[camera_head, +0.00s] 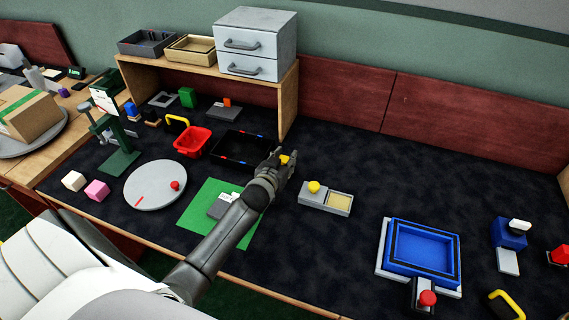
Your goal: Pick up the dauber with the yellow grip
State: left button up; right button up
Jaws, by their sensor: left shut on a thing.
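My left arm reaches in from the lower left, and my left gripper (286,162) is near the middle of the table. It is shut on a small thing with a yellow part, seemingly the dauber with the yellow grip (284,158). Only a bit of yellow shows between the fingers; the rest is hidden by the gripper. I cannot tell whether it touches the table. My right gripper is not in view.
A grey holder (312,199) with a yellow knob and pale yellow pad lies right of the gripper. A black tray (240,157) and red basket (190,143) are left. A green mat (245,240) lies under my arm. A blue tray (389,255) stands right. Dark table behind the gripper is free.

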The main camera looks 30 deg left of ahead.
pick_arm(q)
jog(key=shift+r, duration=0.1)
jog(key=shift+r, duration=0.55)
jog(key=s+d+r, duration=0.6)
jog(key=s+r, duration=0.5)
jog(key=s, duration=0.1)
jog(key=shift+s+d+r, duration=0.15)
jog(key=shift+d+r, duration=0.15)
jog(key=shift+r, duration=0.05)
dwell(1.5)
